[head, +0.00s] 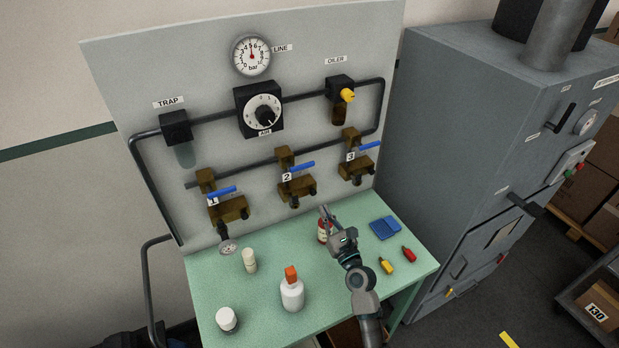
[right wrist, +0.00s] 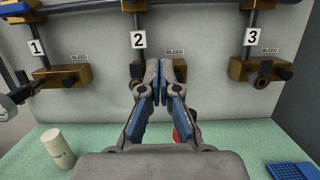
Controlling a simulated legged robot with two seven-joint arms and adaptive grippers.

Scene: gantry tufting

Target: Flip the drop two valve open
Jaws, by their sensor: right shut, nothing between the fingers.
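The drop two valve (head: 296,188) is a brass block on the grey panel, marked with a "2" label. Its blue lever (head: 298,171) lies crosswise, pointing right and slightly up in the head view. In the right wrist view the label "2" (right wrist: 139,40) hangs on the drop pipe above the brass block (right wrist: 123,73), partly hidden by my fingers. My right gripper (head: 325,211) is shut and empty, below and to the right of valve two in the head view. In the right wrist view its fingertips (right wrist: 160,76) overlap the block; contact cannot be told. My left gripper is not in view.
Valve one (head: 228,208) and valve three (head: 358,167) flank valve two with similar blue levers. On the green bench (head: 215,275) stand a white bottle (head: 292,295), a cream cylinder (head: 249,261) and a red bottle (head: 322,232) beside my gripper. A grey cabinet stands right.

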